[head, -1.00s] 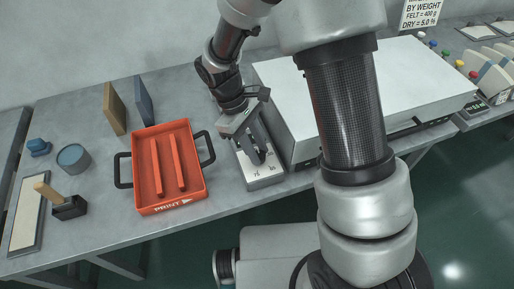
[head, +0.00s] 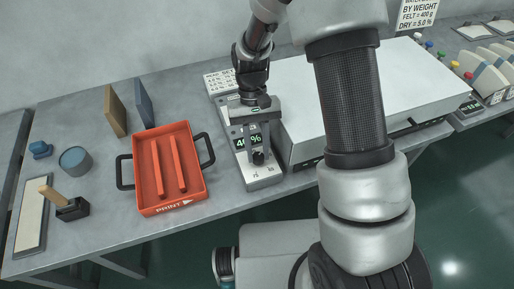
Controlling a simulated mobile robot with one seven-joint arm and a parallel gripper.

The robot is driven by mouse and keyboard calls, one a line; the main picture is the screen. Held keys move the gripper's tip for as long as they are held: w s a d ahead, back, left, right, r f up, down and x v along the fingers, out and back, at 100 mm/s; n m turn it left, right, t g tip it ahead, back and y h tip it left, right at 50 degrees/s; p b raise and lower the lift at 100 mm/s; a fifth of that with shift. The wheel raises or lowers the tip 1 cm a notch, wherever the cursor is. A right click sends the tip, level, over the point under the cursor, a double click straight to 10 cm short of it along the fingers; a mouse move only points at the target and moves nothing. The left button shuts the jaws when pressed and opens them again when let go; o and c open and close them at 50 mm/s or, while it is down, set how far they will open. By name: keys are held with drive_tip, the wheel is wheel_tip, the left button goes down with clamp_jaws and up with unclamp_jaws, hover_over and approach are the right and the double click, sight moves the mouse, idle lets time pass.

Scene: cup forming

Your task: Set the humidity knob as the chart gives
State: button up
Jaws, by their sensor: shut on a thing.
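The humidity control box (head: 264,179) stands on the table between the orange tray and the large white-topped box. Its small dark display shows green digits that read like 40 %, partly covered. The dark knob (head: 258,157) sits on the sloped front, below the display. My gripper (head: 257,132) is over the box, pointing down, with its fingers at the display and knob area. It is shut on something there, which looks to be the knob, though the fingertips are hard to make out. A white printed chart (head: 218,82) lies behind the box, partly hidden by my arm.
An orange tray (head: 139,192) with black handles stands just left of the control box. The large white-topped box (head: 370,90) is close on the right. A sign (head: 418,14) hangs on the wall.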

drive_tip(key=shift+d+m+y, duration=0.1)
drive_tip(key=shift+m+y, duration=0.5)
drive_tip(key=shift+m, duration=1)
drive_tip(key=o, duration=1)
drive_tip(key=shift+w+r, duration=0.1)
drive_tip(key=p+v, duration=0.1)
drive_tip(key=v, duration=1.6)
drive_tip(key=shift+d+r+p, duration=0.1)
drive_tip(key=shift+r+p, duration=0.1)
drive_tip(key=shift+p, duration=0.15)
